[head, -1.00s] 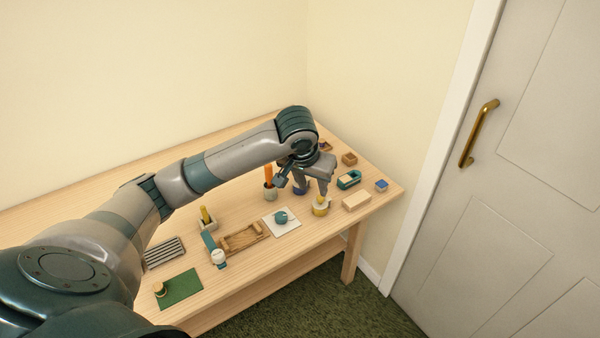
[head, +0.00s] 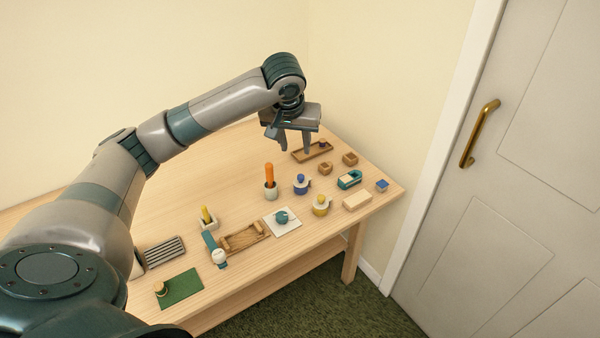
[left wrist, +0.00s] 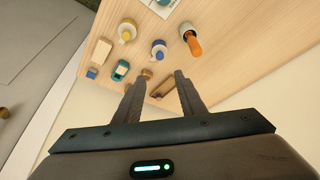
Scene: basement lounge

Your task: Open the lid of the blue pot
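The blue pot (head: 301,186) is a small blue and white pot standing upright on the wooden table, right of a cup with an orange stick. A small blue knob-like top shows on it; the lid's seam is too small to make out. It also shows in the left wrist view (left wrist: 158,51), beyond my fingers. My left gripper (head: 296,148) is open and empty, above the table and farther back than the pot, not touching it. Its two spread fingers show in the left wrist view (left wrist: 159,80). My right gripper is not in view.
A yellow pot (head: 320,206) stands just in front of the blue pot. The cup with the orange stick (head: 270,191) stands left. A wooden tray (head: 300,158) and small wooden blocks (head: 349,158) lie behind. The table's back left is clear.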

